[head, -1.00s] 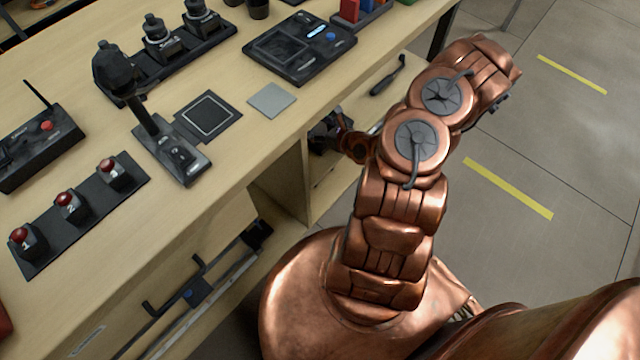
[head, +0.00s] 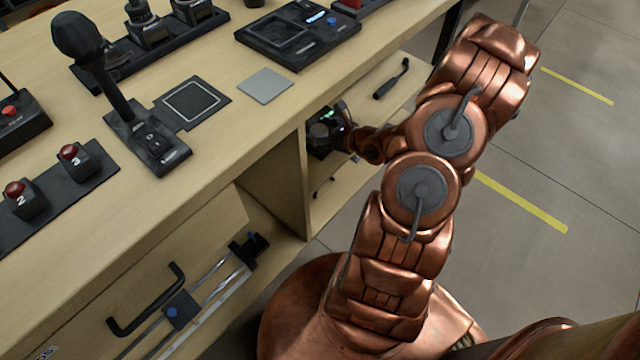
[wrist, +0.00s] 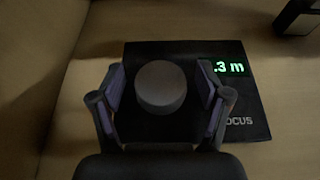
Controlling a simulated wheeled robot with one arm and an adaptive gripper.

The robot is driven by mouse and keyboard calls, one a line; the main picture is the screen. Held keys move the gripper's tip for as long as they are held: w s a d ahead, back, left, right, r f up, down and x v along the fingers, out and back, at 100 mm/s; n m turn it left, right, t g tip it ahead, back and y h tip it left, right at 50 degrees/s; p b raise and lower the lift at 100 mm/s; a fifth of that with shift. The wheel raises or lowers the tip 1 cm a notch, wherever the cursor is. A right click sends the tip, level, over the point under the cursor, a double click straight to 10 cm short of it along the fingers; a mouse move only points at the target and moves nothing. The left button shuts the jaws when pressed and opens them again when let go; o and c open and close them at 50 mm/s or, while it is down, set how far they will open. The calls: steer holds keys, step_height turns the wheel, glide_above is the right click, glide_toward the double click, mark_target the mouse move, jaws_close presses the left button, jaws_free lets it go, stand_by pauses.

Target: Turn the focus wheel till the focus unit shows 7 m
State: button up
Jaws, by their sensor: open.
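The focus unit is a dark box with a green display (wrist: 229,68) and the letters "OCUS" visible in the wrist view. The display's visible part reads ".3 m"; its leading digit is hidden behind my right finger. The round grey focus wheel (wrist: 161,88) stands between the two fingers of my gripper (wrist: 162,92), with a gap on each side. My gripper is open around the wheel. In the head view, the focus unit (head: 322,132) sits in the open bay under the desk top, partly covered by my gripper (head: 340,128).
The bay's wooden divider (head: 290,180) stands left of the unit. The desk top (head: 225,150) lies above, with a microphone stand (head: 150,145) and a flat grey pad (head: 265,84). A dark handled tool (head: 391,78) lies at the right. A drawer handle (head: 150,300) juts out lower left.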

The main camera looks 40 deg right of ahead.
steer(key=shift+d+f+n+y+b, duration=0.1)
steer(key=shift+n+y+b, duration=0.6)
steer(key=shift+b, duration=1.3)
